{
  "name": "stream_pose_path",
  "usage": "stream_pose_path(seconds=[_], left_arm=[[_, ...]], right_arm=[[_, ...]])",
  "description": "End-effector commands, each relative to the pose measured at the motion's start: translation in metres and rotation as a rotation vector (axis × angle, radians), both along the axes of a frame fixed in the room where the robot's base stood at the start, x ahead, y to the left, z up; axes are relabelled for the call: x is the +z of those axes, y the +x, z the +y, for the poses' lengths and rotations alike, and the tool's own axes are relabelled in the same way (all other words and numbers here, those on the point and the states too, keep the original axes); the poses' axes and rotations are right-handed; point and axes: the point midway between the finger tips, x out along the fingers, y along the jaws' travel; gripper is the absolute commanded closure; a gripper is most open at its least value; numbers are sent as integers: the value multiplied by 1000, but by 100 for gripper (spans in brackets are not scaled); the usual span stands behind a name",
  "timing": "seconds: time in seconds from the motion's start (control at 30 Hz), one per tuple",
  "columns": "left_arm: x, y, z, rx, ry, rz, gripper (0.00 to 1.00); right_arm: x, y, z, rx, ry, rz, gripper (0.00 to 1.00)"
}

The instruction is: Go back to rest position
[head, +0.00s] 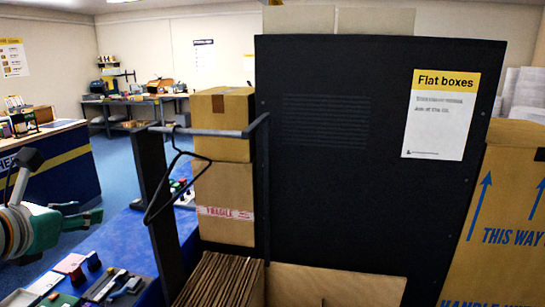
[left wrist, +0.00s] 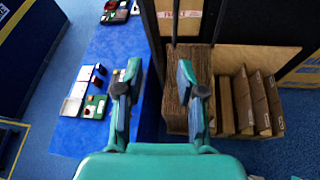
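My left gripper (head: 84,212) is at the left edge of the head view, teal and dark, pointing right over the floor beside the blue table. In the left wrist view its two fingers (left wrist: 157,75) stand apart with nothing between them. Below and beyond them are the blue table and the rack of flat cardboard.
A black panel with a "Flat boxes" sign (head: 440,115) stands ahead. Before it is a rack of flat cartons (head: 218,280) with a dark metal frame (head: 152,195). The blue table (head: 130,240) holds small items. A tall carton (head: 505,220) stands right.

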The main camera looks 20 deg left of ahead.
Motion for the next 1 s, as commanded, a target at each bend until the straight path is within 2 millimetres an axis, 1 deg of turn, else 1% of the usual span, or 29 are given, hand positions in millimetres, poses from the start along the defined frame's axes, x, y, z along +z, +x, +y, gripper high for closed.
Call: stream_pose_path(seconds=[0.03,0.1,0.27,0.37,0.47,0.57,0.67,0.7,0.77,0.8,0.87,0.9,0.97,1.0], left_arm=[[-7,10,-5,-24,-11,14,62],[-19,21,-9,-44,-24,38,62],[-50,45,-19,-89,-58,102,62],[-75,60,-27,-121,-83,150,62],[-106,74,-39,-159,-112,213,62],[-144,88,-55,-204,-144,288,62],[-195,101,-78,-260,-178,385,62],[-220,106,-90,-292,-186,433,62],[-261,110,-111,-353,-185,510,62],[-288,110,-125,-403,-174,561,62],[-329,107,-148,-489,-144,635,62],[-355,102,-163,-555,-117,681,62],[-393,91,-187,-665,-69,745,62],[-418,82,-203,-746,-30,784,62]], right_arm=[[0,0,0,0,0,0,65],[0,0,0,0,0,0,65],[0,0,0,0,0,-1,65],[0,0,0,0,0,0,65],[0,0,0,0,0,0,65],[0,0,0,0,0,0,65],[0,0,0,0,0,0,65],[0,0,0,0,0,0,65],[0,0,0,0,0,0,65],[0,0,0,0,0,0,65],[0,0,0,0,0,0,65],[0,0,0,0,0,0,65],[0,0,0,0,0,0,65],[0,0,0,0,0,0,65]])
